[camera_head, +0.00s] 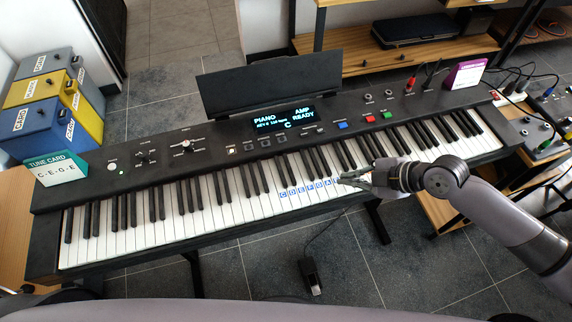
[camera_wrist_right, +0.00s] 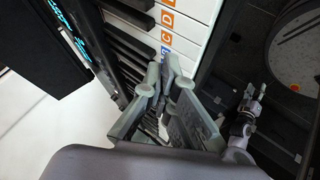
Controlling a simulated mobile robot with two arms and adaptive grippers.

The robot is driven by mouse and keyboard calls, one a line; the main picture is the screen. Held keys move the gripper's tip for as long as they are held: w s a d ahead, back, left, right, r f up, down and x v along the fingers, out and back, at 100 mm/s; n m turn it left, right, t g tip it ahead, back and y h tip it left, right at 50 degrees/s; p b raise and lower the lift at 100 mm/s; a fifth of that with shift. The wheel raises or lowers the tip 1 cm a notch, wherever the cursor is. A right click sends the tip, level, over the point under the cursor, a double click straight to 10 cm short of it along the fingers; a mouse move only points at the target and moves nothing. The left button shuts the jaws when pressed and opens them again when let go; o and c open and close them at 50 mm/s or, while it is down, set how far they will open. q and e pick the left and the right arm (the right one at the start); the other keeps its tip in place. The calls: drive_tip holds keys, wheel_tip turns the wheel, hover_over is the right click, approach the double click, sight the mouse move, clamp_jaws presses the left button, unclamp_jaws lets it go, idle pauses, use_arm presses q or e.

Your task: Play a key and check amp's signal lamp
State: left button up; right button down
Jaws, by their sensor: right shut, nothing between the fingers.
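A black keyboard (camera_head: 110,212) with white and black keys runs across the head view. Its display (camera_head: 283,119) reads "PIANO" and "AMP READY". Several middle white keys carry blue letter labels (camera_head: 300,191); orange labels (camera_wrist_right: 167,19) show in the right wrist view. My right gripper (camera_head: 345,180) is shut and empty, its tips over the labelled keys, at their right end as seen. It also shows in the right wrist view (camera_wrist_right: 166,66). I cannot tell whether the tips touch a key. I cannot make out the amp's signal lamp.
A teal tune card (camera_head: 57,169) reading "C-E-G-E" stands at the keyboard's left end. A purple card (camera_head: 465,74) stands at the right end, near cabled gear (camera_head: 545,145). A pedal (camera_head: 310,275) lies on the floor.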

wheel_tip(320, 180, up, 6)
drive_tip(key=p, duration=0.4)
drive_tip(key=shift+p, duration=0.3)
drive_tip(key=shift+f, duration=0.1)
